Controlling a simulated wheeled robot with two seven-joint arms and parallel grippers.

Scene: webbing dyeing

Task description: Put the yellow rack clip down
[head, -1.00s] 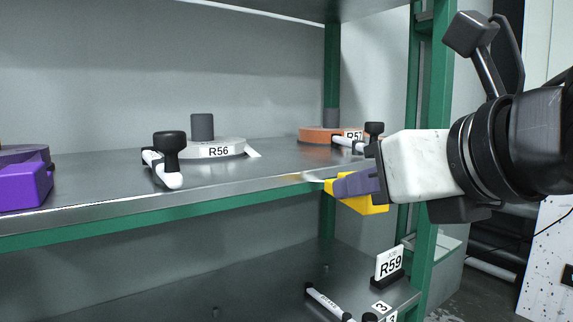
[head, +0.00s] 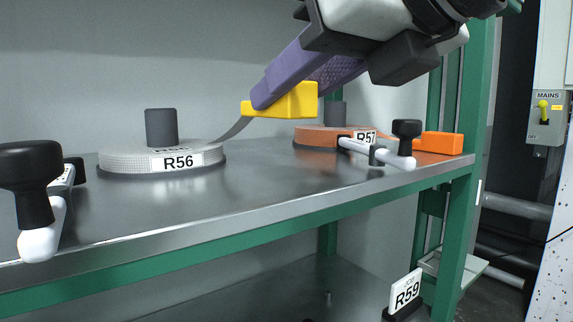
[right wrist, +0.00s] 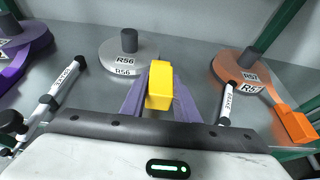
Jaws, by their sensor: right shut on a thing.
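The yellow rack clip (head: 290,103) is in the jaws of my right gripper (head: 280,90), held above the shelf between the R56 and R57 rolls. In the right wrist view the yellow clip (right wrist: 159,86) sits between the two purple fingers. A grey webbing strip (head: 235,127) runs from the R56 roll (head: 160,157) up toward the clip; its join at the clip is partly hidden. My left gripper is not in view.
The metal shelf (head: 250,200) has clear room in front of R56. An orange roll R57 (head: 320,136) with an orange clip (head: 440,143) stands at the right. Black-knobbed levers (head: 400,150) stand near the front edge. A green post (head: 465,200) bounds the right side.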

